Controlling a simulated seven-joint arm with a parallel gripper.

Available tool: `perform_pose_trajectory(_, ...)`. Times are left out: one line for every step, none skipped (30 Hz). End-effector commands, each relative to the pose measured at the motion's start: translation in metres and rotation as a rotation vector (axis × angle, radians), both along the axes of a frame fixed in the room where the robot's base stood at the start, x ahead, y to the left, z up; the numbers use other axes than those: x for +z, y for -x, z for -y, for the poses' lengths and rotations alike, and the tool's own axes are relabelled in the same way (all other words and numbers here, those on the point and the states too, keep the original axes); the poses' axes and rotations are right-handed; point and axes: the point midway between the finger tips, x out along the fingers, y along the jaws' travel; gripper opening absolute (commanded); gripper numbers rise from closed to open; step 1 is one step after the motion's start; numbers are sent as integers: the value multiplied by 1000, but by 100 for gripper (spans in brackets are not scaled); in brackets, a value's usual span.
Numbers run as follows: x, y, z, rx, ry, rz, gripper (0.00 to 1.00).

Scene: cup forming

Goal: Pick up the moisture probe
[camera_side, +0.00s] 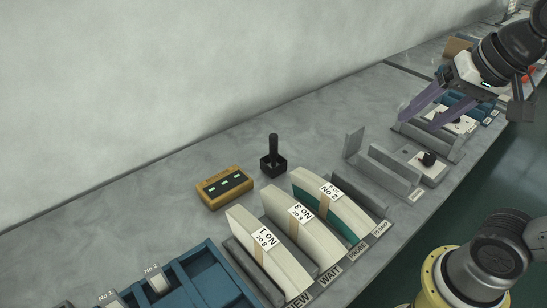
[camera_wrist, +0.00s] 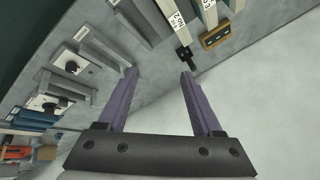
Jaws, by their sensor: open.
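What looks like the moisture probe, a black upright handle (camera_side: 273,146), stands in a small square black holder (camera_side: 273,167) on the grey bench. It also shows in the wrist view (camera_wrist: 184,54), beyond the tip of the right finger. My gripper (camera_side: 419,119) has long purple fingers and is high over the right part of the bench, well to the right of the probe. In the wrist view my gripper (camera_wrist: 160,73) is open, with nothing between its fingers. The probe's lower end is hidden in the holder.
A yellow box with a display (camera_side: 225,187) lies left of the holder. Several labelled paper stacks (camera_side: 270,245) stand in grey racks in front. A blue tray (camera_side: 190,285) is at lower left. Grey plates and a black knob (camera_side: 428,159) stand at right. A wall rises behind.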

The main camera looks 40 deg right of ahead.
Motion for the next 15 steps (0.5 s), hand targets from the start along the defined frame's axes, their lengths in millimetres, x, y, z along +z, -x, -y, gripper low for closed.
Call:
perform_pose_trajectory(13, -17, -1, -75, -41, -12, 67)
perform_pose_trajectory(20, -27, -1, -125, -67, -20, 67)
perform_pose_trajectory(28, -40, -1, -187, -100, -31, 67)
perform_pose_trajectory(33, -51, -2, -234, -124, -42, 67)
perform_pose_trajectory(38, -62, -2, -280, -146, -50, 67)
perform_pose_trajectory(44, -76, -3, -341, -174, -65, 67)
perform_pose_trajectory(47, -88, -4, -384, -194, -74, 67)
perform_pose_trajectory(50, -99, -4, -426, -212, -85, 67)
perform_pose_trajectory(52, -115, -5, -480, -235, -100, 67)
perform_pose_trajectory(53, -126, -6, -519, -251, -110, 67)
perform_pose_trajectory(54, -138, -6, -558, -264, -121, 67)
perform_pose_trajectory(53, -153, -7, -606, -282, -136, 67)
perform_pose_trajectory(52, -165, -8, -641, -293, -147, 67)
perform_pose_trajectory(50, -176, -9, -675, -304, -157, 67)
perform_pose_trajectory(47, -192, -10, -718, -316, -172, 67)
